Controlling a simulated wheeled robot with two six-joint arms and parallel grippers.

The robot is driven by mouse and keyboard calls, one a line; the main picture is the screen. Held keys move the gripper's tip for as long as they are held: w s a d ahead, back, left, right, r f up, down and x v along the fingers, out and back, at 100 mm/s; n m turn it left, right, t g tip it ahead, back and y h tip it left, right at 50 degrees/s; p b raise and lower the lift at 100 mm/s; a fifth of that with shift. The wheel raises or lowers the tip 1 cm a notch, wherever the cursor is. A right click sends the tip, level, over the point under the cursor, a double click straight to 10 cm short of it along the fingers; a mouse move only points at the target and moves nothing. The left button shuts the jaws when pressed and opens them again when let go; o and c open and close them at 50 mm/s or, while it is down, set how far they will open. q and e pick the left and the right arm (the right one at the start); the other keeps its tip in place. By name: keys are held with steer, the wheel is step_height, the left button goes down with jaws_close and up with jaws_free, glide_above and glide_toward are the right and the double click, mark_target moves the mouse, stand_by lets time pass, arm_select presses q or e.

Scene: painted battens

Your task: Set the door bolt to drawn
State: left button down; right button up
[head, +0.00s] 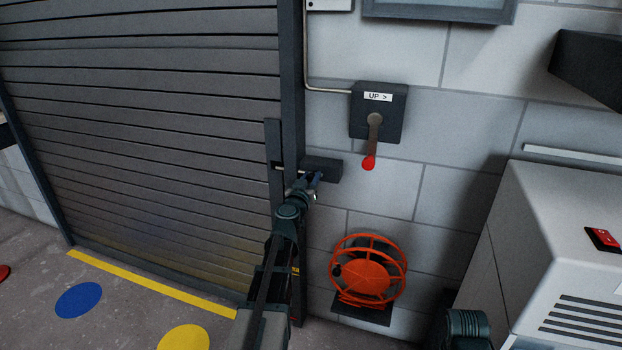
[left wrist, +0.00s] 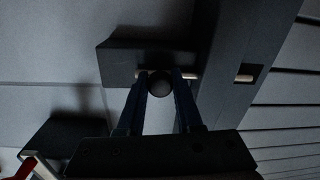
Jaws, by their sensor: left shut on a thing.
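The door bolt's dark housing (head: 328,168) sits on the wall beside the shutter door (head: 160,110); it also shows in the left wrist view (left wrist: 117,66). Its pale rod (left wrist: 191,76) runs from the housing towards the door side, and a piece of it shows again in a slot in the dark upright (left wrist: 215,45). A round dark knob (left wrist: 159,88) is on the rod. My left gripper (head: 316,179) is at the bolt, its blue fingers on either side of the knob and shut on it. My right gripper is not in view.
An "UP" switch box (head: 393,127) with a red-tipped lever (head: 369,162) is above right of the bolt. An orange reel (head: 368,278) is below. A pale cabinet (head: 545,220) with a red switch (head: 603,239) stands at right. The floor before the door shows coloured discs.

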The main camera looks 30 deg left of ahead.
mark_target(328, 174)
arm_select(q)
steer(key=d, duration=0.4)
steer(key=shift+w+d, duration=0.25)
steer(key=shift+w, duration=0.15)
steer(key=c, duration=0.6)
jaws_free()
